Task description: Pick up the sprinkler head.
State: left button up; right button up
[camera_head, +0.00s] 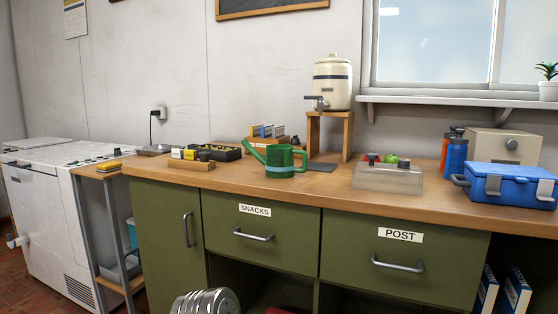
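I cannot make out a sprinkler head for certain. A green watering can (286,161) with a light blue band stands upright on the wooden counter (330,187), its spout pointing up to the left. A translucent box (388,179) stands on the counter to the right of the can. Small red, green and dark items show at its top edge, too small to identify.
A blue case (507,184) and a blue bottle (456,157) stand at the right. A cream dispenser (332,82) sits on a wooden stand at the back. A wooden block (191,164) lies at the left. The counter front between block and can is clear.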

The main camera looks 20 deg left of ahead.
aim_at(204, 156)
jog(key=u, duration=1.3)
jog(key=z, duration=0.7)
jog(key=i+j+z, duration=0.1)
jog(key=j+z, duration=1.05)
